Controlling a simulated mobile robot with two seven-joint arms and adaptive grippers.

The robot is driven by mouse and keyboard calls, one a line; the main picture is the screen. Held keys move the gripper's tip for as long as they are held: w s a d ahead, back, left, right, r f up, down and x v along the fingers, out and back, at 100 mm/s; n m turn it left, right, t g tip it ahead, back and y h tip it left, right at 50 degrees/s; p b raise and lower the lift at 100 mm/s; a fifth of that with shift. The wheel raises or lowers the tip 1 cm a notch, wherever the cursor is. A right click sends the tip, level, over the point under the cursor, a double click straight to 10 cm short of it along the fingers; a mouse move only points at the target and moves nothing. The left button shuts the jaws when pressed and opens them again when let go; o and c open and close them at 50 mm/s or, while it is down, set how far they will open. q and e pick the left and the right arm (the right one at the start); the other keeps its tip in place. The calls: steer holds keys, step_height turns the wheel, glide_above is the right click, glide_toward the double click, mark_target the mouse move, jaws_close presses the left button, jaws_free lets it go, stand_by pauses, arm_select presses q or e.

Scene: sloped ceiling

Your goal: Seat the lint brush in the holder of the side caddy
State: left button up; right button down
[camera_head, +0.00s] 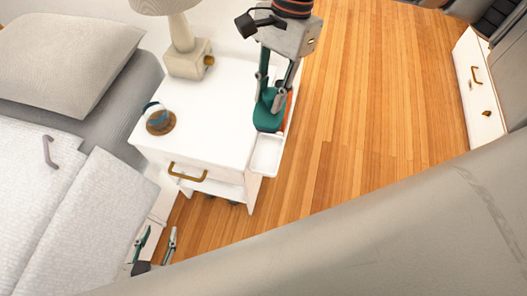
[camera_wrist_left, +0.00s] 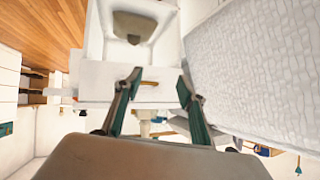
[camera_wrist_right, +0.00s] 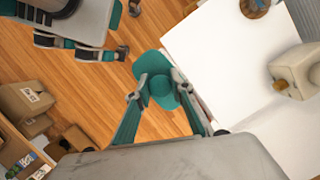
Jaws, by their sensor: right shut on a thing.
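The teal lint brush (camera_head: 267,112) is held in my right gripper (camera_head: 274,92), at the right edge of the white nightstand. In the right wrist view the fingers close on the brush (camera_wrist_right: 154,68), whose broad rounded part spreads beyond the fingertips. The white side caddy (camera_head: 267,155) hangs along the nightstand's right side, with an open tray toward the front. The brush is over the caddy's rear part and hides the holder there; I cannot tell whether they touch. My left gripper (camera_head: 158,236) is open and empty, low beside the bed; its fingers also show apart in the left wrist view (camera_wrist_left: 158,82).
The nightstand (camera_head: 215,115) carries a lamp (camera_head: 188,60) and a round brown-and-blue item (camera_head: 159,119). The bed (camera_head: 85,190) stands on the left, with a grey curved item (camera_head: 48,152) on it. Wooden floor (camera_head: 365,110) right of the nightstand is clear.

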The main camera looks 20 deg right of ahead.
steer(key=shift+a+f+m, duration=0.2)
steer(key=shift+f+m, duration=0.1)
steer(key=shift+f, duration=0.35)
step_height(320, 180, down, 18)
steer(key=b, duration=0.4)
steer(key=shift+s+f, duration=0.1)
steer(key=shift+f+b, duration=0.4)
steer(key=shift+f, duration=0.15)
steer(key=shift+r, duration=0.15)
steer(key=c, duration=2)
jaws_free()
steer(key=shift+c, duration=0.2)
arm_select(q)
steer(key=d, duration=0.2)
steer(key=shift+w+d+f+h, duration=0.1)
steer(key=shift+w+d+h, duration=0.2)
steer(key=shift+d+h, duration=0.1)
